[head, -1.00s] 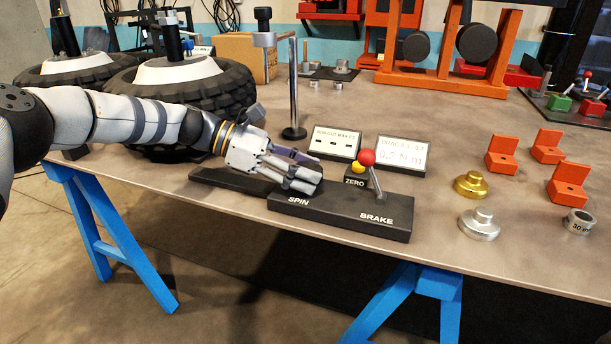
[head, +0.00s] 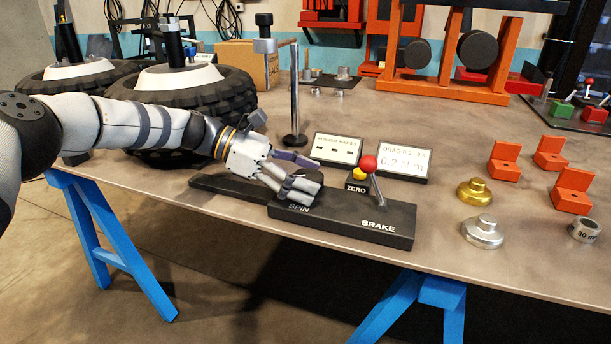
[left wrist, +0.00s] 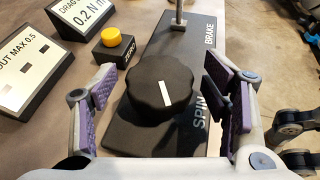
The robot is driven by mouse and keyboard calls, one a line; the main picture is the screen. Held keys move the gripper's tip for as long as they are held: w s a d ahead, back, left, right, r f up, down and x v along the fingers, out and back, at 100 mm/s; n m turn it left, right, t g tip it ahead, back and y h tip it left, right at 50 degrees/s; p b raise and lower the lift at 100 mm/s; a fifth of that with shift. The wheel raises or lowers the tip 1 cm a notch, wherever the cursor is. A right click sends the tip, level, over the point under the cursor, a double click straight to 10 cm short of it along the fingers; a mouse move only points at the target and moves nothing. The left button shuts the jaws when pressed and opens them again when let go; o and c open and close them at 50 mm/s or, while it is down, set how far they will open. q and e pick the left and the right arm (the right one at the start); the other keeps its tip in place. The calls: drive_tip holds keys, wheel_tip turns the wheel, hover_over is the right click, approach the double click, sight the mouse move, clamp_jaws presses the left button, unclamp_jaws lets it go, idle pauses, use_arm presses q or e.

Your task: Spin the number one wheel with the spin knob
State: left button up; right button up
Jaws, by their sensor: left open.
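The spin knob (left wrist: 160,90) is black and scalloped with a white mark, on the black control panel (left wrist: 130,138) beside the word SPIN. My left gripper (left wrist: 162,75) is open, with one purple-padded finger on each side of the knob and visible gaps to both. In the head view my left gripper (head: 308,178) is over the SPIN end of the panel (head: 335,222) and hides the knob. Two black tyred wheels with white hubs stand at the left, a nearer one (head: 235,98) and a farther one (head: 50,85). I cannot tell a number on either.
A red-topped brake lever (head: 369,163) stands at the panel's right end. A yellow zero button (head: 359,174) and two display signs (head: 402,160) are behind it. A metal post (head: 295,95) stands behind my gripper. Gold (head: 474,191) and silver (head: 482,232) weights lie right.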

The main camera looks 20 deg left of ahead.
use_arm(q)
drive_tip(key=v, duration=1.2)
